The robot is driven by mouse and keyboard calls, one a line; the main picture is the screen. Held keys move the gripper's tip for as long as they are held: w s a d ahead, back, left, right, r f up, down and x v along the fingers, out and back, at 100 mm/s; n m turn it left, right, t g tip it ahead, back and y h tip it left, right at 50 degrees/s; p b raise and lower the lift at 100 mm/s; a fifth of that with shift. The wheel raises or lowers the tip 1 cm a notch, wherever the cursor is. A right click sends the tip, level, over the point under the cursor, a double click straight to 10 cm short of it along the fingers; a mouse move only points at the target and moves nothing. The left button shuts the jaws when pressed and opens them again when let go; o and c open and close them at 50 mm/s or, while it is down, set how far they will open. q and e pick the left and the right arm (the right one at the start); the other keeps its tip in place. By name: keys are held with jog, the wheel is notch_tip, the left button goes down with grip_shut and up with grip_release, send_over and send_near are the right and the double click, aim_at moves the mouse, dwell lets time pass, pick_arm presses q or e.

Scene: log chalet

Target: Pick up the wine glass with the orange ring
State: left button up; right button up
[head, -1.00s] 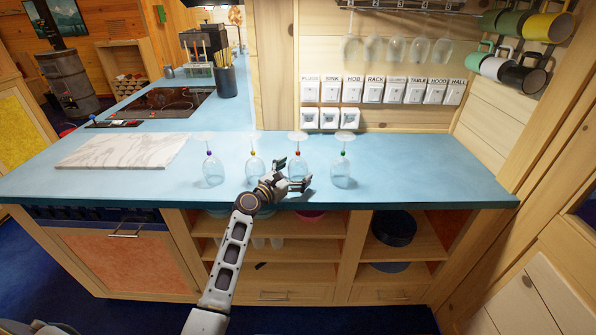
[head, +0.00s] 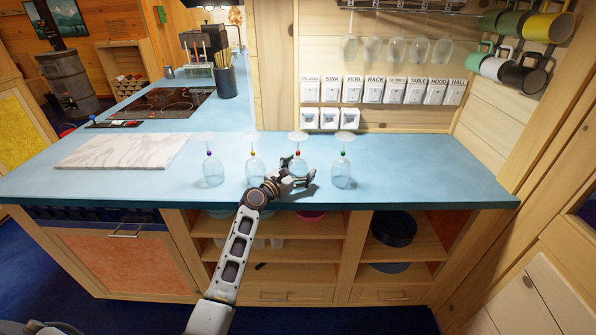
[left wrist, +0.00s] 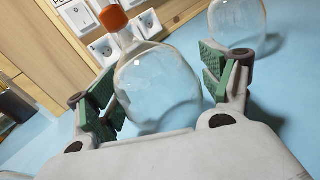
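The wine glass with the orange ring (head: 298,152) stands upside down on the blue counter, third from the left in a row of similar glasses. Its ring also shows in the left wrist view (left wrist: 113,18), above the clear bowl (left wrist: 155,85). My left gripper (head: 299,168) is at this glass, with its fingers apart on either side of the bowl. In the left wrist view, the green pads of the gripper (left wrist: 158,88) flank the bowl; the left pad looks very near it, and I cannot tell whether it touches. My right gripper is not in view.
Glasses with a yellow ring (head: 253,170) and a green ring (head: 342,170) stand close on either side. Labelled switches (head: 373,90) line the back wall. The right counter is clear.

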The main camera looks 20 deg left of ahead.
aim_at(298, 145)
pick_arm(q)
jog(key=c, duration=0.5)
jog(key=shift+r, duration=0.2)
notch_tip(298, 145, up, 8)
jog(key=shift+r+p, duration=0.15)
jog(key=shift+p, duration=1.05)
jog(key=shift+r, duration=0.7)
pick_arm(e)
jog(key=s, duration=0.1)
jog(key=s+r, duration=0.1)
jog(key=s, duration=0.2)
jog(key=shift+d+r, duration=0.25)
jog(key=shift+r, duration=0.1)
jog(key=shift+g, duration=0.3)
